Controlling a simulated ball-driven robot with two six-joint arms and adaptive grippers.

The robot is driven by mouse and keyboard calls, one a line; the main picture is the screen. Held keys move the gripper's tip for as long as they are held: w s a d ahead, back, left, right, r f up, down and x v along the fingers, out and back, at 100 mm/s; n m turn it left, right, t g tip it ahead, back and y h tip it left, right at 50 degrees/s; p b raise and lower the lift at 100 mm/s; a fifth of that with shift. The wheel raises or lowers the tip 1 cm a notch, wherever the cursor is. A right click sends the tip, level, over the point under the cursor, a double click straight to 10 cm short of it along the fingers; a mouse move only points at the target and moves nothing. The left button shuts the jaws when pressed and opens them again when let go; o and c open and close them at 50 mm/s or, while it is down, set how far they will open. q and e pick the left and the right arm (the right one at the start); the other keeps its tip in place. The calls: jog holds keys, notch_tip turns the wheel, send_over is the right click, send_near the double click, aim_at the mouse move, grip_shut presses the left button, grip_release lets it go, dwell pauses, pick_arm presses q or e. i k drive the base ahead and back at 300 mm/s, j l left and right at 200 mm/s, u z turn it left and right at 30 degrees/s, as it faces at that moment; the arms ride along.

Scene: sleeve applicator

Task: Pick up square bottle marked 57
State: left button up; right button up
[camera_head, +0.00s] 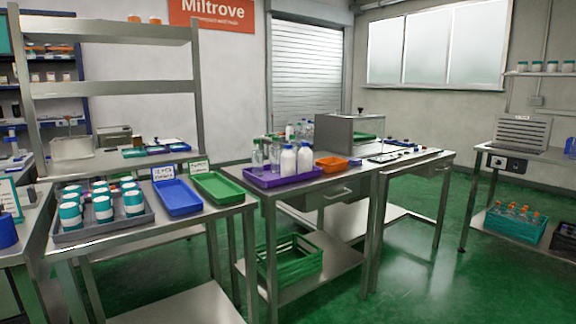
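No bottle with a readable 57 shows in the head view; any markings are too small to read. Two white bottles with blue caps, a left one (288,161) and a right one (305,159), stand upright in a purple tray (262,181) on the middle table. Clear bottles (257,157) stand at the left of the same tray. I cannot tell whether any of them is square. Neither of my grippers is in view.
A grey tray (90,236) with several teal-and-white jars, a blue tray (178,198) and a green tray (217,187) lie on the left table. An orange bin (332,164) and a steel box (347,134) stand right of the purple tray. Green floor (425,270) is open at right.

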aim_at(287, 158)
jog(key=i+j+u, duration=0.1)
jog(key=i, duration=0.4)
jog(key=i+j+u, duration=0.1)
jog(key=i+j, duration=0.15)
jog(key=i, duration=0.2)
jog(key=i+j+u, duration=0.1)
jog(key=i, duration=0.4)
